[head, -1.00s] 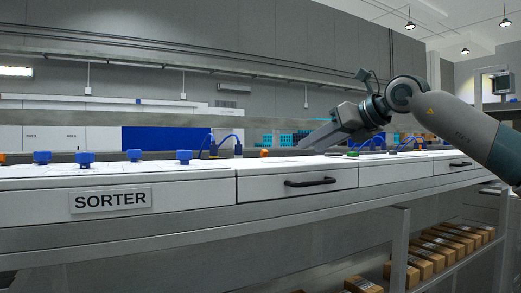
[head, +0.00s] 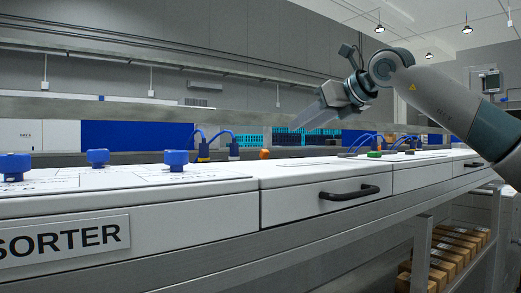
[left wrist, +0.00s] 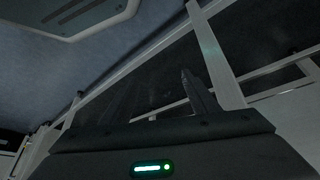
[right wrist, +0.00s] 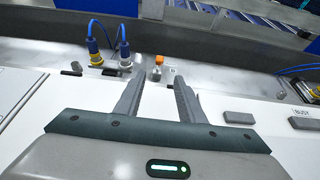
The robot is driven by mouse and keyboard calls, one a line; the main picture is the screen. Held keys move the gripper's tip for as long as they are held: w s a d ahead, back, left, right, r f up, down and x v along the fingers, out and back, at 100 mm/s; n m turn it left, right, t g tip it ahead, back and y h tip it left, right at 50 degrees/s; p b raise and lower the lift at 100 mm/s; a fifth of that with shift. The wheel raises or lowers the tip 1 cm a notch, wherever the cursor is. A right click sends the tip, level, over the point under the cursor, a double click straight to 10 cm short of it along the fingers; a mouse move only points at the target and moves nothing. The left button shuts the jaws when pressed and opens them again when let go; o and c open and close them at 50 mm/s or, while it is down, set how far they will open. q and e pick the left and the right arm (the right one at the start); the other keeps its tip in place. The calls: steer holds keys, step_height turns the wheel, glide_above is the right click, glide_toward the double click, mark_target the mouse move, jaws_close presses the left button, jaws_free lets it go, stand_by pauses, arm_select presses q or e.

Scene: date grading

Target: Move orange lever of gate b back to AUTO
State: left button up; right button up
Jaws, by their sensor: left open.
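A small orange piece (head: 264,154) stands at the back of the white counter in the head view. It also shows in the right wrist view (right wrist: 159,60), just beyond the fingertips and upright on a metal strip. Its gate letter and lever position are unreadable. My right gripper (right wrist: 155,88) is open and empty, its fingers apart and short of the orange piece. In the head view its fingers (head: 308,122) are blurred, above the counter. My left gripper (left wrist: 150,100) shows only in the left wrist view, open, with dark space and metal beams ahead.
Two blue cable plugs (right wrist: 94,48) stand left of the orange piece. Blue knobs (head: 97,157) line the sorter panel at left. A green button (head: 374,154) and grey blocks (right wrist: 239,118) lie to the right. A black drawer handle (head: 349,191) projects from the counter front.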

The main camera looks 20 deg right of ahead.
steer(key=shift+s+d+r, duration=0.1)
steer(key=shift+s+r, duration=0.05)
steer(key=shift+s, duration=0.1)
steer(key=shift+x, duration=0.95)
steer(key=p+x, duration=0.3)
steer(key=x, duration=1.2)
steer(key=shift+w, duration=0.35)
steer(key=shift+c, duration=0.2)
jaws_close()
arm_select(q)
steer(key=a, duration=0.1)
steer(key=s+a+g+y, duration=0.1)
steer(key=s+a+g, duration=0.1)
steer(key=a, duration=0.1)
steer(key=shift+s+f, duration=0.2)
steer(key=shift+s, duration=0.05)
